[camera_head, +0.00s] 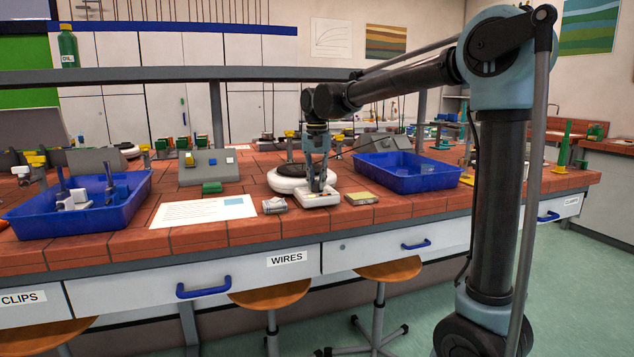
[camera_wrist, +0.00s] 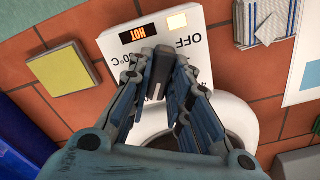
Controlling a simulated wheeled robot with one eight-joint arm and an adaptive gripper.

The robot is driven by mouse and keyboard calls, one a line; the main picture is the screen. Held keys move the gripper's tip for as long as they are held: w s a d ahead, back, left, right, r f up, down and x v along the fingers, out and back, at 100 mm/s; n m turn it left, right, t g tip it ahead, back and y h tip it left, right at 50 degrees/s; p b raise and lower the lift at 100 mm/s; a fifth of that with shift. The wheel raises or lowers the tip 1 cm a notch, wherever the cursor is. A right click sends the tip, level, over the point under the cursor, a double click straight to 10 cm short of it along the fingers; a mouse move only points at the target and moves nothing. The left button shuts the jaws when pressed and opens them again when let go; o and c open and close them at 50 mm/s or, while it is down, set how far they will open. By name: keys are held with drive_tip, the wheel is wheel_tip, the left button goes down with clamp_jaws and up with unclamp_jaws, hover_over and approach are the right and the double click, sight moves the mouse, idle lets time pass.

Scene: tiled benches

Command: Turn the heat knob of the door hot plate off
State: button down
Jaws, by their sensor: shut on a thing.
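The white hot plate (camera_head: 285,185) stands on the tiled bench in front of me, with its control panel (camera_head: 318,199) facing the front edge. My gripper (camera_head: 318,186) points down over the panel. In the wrist view my gripper (camera_wrist: 165,70) is shut on the dark heat knob (camera_wrist: 157,80). The fingers hide much of the knob and the marks around it.
A yellow pad (camera_head: 361,198) and a grey folded cloth (camera_head: 274,205) lie close on either side of the panel. A blue tray (camera_head: 435,183) stands to the right, another blue tray (camera_head: 120,215) to the left. A white sheet (camera_head: 190,213) lies left of the cloth.

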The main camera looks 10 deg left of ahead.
drive_tip(key=shift+n, duration=0.3)
drive_tip(key=n, duration=0.5)
drive_tip(key=shift+n, duration=0.3)
drive_tip(key=n, duration=1.1)
drive_tip(key=shift+n, duration=0.3)
drive_tip(key=n, duration=0.5)
drive_tip(key=shift+n, duration=0.4)
drive_tip(key=c, duration=1.5)
unclamp_jaws()
drive_tip(key=shift+r, duration=0.15)
